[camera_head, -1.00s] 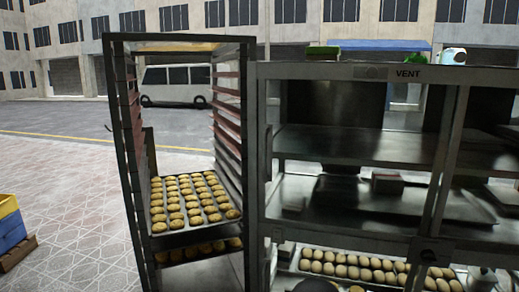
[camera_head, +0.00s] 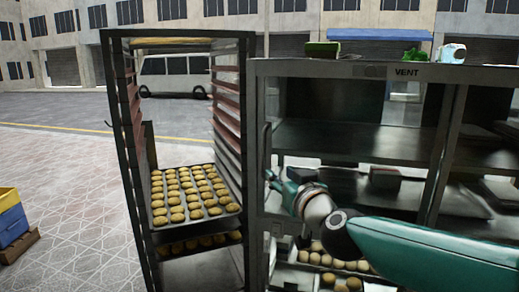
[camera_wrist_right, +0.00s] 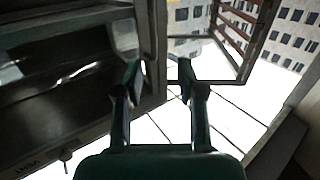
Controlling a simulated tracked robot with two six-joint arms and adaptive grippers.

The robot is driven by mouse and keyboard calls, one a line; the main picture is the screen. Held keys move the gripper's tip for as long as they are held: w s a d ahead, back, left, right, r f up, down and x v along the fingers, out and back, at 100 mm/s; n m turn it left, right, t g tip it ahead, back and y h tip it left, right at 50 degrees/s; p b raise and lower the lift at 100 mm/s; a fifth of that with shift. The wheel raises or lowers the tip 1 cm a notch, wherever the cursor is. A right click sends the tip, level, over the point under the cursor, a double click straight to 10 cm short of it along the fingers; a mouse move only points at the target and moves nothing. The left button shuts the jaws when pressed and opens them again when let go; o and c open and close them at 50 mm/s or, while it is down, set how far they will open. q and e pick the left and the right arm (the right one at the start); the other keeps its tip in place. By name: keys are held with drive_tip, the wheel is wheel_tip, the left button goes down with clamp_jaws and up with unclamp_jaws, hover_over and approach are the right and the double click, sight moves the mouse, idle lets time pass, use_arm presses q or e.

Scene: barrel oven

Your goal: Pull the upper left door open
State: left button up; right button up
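The steel cabinet marked VENT (camera_head: 408,72) stands at centre and right. Its upper left compartment (camera_head: 330,140) shows a shelf behind a dark front; I cannot tell clearly where the door panel ends. A thin upright handle-like bar (camera_head: 267,140) runs along the cabinet's left edge. My right gripper (camera_head: 274,182) is at this left edge, near the bar's lower end. In the right wrist view my right gripper (camera_wrist_right: 160,72) has its fingers apart, with a dark upright edge (camera_wrist_right: 153,45) between or just beyond them. Contact cannot be told. My left gripper is not in view.
A tall rack (camera_head: 119,130) with a tray of buns (camera_head: 193,222) stands close to the left of the cabinet. A green box (camera_head: 322,49) and a light canister (camera_head: 453,53) sit on top of the cabinet. Open paving lies left of the rack.

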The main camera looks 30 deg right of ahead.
sight(264, 146)
drive_tip(key=r+x, duration=0.1)
drive_tip(key=x, duration=0.4)
drive_tip(key=d+x, duration=0.1)
drive_tip(key=x, duration=0.4)
drive_tip(key=r+p+x, duration=0.1)
drive_tip(key=x, duration=0.5)
drive_tip(key=shift+d+r, duration=0.15)
drive_tip(key=shift+r, duration=0.15)
drive_tip(key=shift+s, duration=0.1)
drive_tip(key=shift+c, duration=0.2)
clamp_jaws()
